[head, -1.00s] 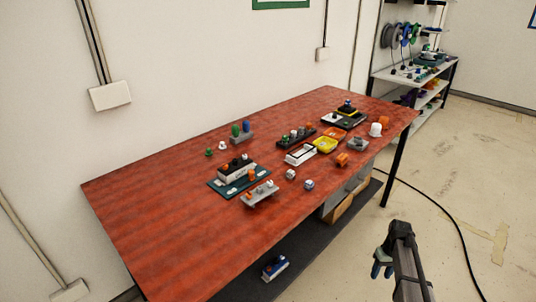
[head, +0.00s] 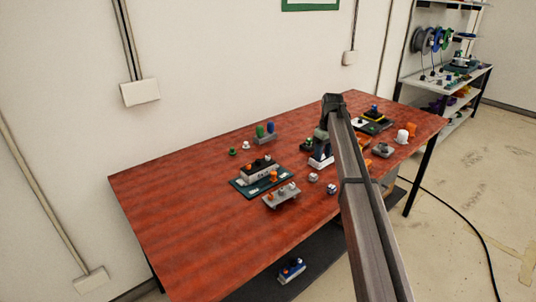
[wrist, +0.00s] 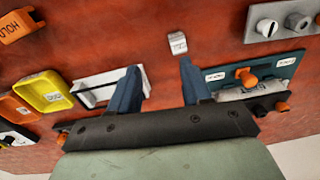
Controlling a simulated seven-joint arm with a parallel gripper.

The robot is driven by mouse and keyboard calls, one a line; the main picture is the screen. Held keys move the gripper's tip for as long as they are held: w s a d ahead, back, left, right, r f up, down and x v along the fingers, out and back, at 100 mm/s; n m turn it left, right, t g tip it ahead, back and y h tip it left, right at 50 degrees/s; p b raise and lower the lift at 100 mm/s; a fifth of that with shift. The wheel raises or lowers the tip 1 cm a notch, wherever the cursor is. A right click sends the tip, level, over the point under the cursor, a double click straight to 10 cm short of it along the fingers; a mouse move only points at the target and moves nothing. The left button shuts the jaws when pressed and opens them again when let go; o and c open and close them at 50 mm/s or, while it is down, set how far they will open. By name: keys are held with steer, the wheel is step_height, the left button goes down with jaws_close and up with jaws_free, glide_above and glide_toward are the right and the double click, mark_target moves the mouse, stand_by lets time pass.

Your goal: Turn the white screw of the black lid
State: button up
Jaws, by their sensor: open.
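My gripper (head: 320,152) hangs over the middle of the red table in the head view. In the wrist view my gripper (wrist: 159,68) is open, its two blue fingers apart with nothing held. A white open frame (wrist: 98,88) lies beside the left finger. A dark tray with a white part (head: 370,124) is at the far right. I cannot tell which dark part is the black lid, nor pick out its white screw.
A small white labelled cube (wrist: 178,43) lies beyond my fingers. A yellow tray (wrist: 45,92) and an orange HOLD piece (wrist: 18,25) are to the left. A grey plate with knobs (head: 281,198) stands near the front edge. The table's left part is bare.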

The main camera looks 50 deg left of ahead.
mark_target(268, 155)
steer(key=s+a+r+n, duration=0.2)
steer(key=s+a+r, duration=0.3)
steer(key=s+a, duration=0.3)
steer(key=s+a+r+n, duration=0.1)
steer(key=s+a+r, duration=0.45)
steer(key=a, duration=0.35)
steer(key=f, duration=1.3)
steer(key=shift+w+a+f, duration=0.15)
steer(key=shift+w+f, duration=0.05)
steer(key=shift+f, duration=0.1)
steer(key=shift+c, duration=0.4)
jaws_close()
